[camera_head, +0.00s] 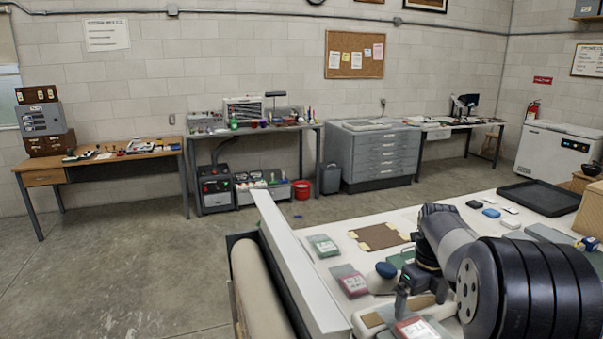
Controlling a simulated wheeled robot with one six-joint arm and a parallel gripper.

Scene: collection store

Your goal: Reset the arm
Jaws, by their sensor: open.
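My arm reaches in from the lower right over a white-topped table (450,198). My gripper (410,287) points down low over the front part of that table, among small items. It is open, and I see nothing held in it; its fingertips are small and partly hidden. A round blue-topped item (386,270) is just left of it. A red-labelled box (417,329) lies in front of it, and another red-labelled box (351,283) lies to its left.
A green-topped box (323,246) and a brown mat (379,237) lie on the table's left part. A black tray (540,197) is at its far right. A pale raised edge (296,265) bounds the table's left. Open concrete floor (140,270) lies beyond, before wall benches.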

